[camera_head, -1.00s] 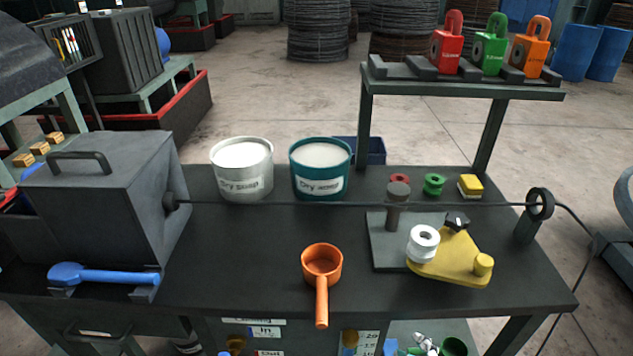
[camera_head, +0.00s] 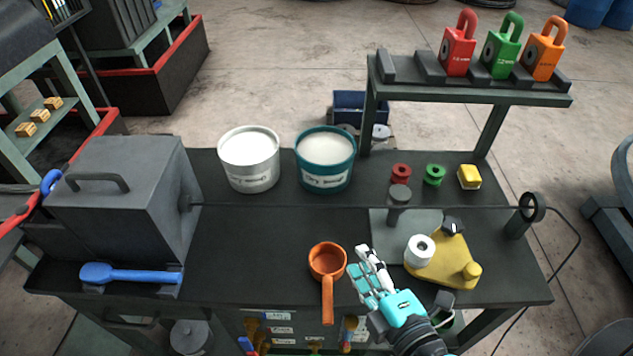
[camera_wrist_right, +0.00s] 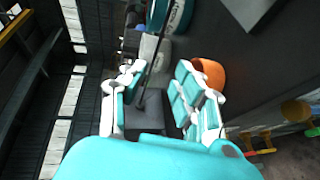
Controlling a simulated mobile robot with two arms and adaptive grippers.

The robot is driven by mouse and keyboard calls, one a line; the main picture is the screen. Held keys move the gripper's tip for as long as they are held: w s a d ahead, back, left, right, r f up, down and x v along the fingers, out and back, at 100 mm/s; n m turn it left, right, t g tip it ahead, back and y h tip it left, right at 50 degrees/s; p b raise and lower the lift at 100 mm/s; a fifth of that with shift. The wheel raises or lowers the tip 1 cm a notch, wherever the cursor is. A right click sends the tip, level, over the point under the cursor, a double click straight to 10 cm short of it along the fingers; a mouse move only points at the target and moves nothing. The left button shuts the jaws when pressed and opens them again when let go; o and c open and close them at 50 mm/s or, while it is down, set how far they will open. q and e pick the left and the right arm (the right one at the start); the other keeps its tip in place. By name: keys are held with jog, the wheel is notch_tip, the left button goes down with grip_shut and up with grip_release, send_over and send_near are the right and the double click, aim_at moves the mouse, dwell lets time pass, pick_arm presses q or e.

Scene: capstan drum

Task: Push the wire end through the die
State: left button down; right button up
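The dark wire (camera_head: 300,206) stretches across the bench from the grey box (camera_head: 125,200) at the left to the ring guide (camera_head: 532,207) at the right. It loops down past the bench's right edge. I cannot make out its end. Red (camera_head: 458,48), green (camera_head: 502,50) and orange (camera_head: 544,53) handled blocks, which look like dies, stand on the rack. My right gripper (camera_head: 364,270) is over the front of the bench, right of the orange ladle and apart from the wire. In the right wrist view its fingers (camera_wrist_right: 155,95) are apart and empty. My left gripper is out of view.
The orange ladle (camera_head: 327,262) lies close beside my right gripper. White (camera_head: 249,160) and teal (camera_head: 325,160) tubs stand behind the wire. A yellow plate (camera_head: 440,265) with a white spool (camera_head: 419,250) lies at the right. A blue-handled tool (camera_head: 130,274) lies front left.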

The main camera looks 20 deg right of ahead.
aim_at(326, 206)
jog(key=p+x, duration=0.1)
jog(key=x, duration=1.6)
jog(key=shift+r, duration=0.15)
jog(key=shift+s, duration=0.1)
grip_shut()
